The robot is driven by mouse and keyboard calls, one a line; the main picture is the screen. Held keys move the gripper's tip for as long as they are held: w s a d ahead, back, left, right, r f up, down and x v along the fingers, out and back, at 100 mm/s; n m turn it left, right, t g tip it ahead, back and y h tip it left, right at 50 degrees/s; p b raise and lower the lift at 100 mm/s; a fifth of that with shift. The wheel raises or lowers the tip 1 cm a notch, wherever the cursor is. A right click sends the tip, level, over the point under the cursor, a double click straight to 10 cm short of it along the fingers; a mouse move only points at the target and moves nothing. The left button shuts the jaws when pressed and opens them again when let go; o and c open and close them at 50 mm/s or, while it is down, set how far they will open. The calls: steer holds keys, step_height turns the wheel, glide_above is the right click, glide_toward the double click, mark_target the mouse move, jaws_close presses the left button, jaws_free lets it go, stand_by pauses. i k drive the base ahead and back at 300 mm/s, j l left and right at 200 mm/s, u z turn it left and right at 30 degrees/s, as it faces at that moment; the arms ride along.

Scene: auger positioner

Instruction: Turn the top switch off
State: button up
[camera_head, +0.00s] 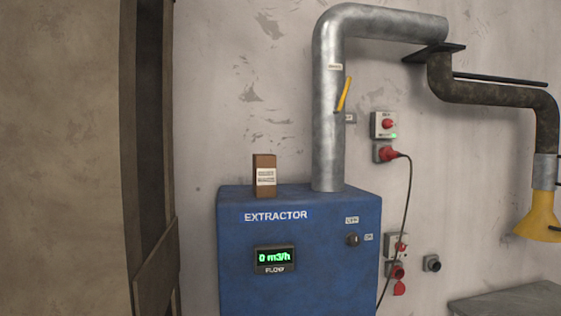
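Two switch boxes are on the wall right of the blue extractor. The top switch (387,124) is a light grey box with a red knob, and a small green light glows at its lower right. Directly below it is a red plug (386,154) in a socket, with a dark cable hanging from it. The exact knob angles are too small to tell. My gripper is not in view.
The blue extractor (300,232) reads 0 m3/h and has a black knob (353,240). A brown box (264,175) and a metal pipe (328,120) with a yellow lever (344,94) stand on top. A yellow hood (541,218) hangs at right. A grey surface (510,301) is below it.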

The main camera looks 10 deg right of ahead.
mark_target(387, 124)
steer(key=i+l+z, duration=0.4)
steer(key=i+l, duration=0.4)
steer(key=l, duration=0.1)
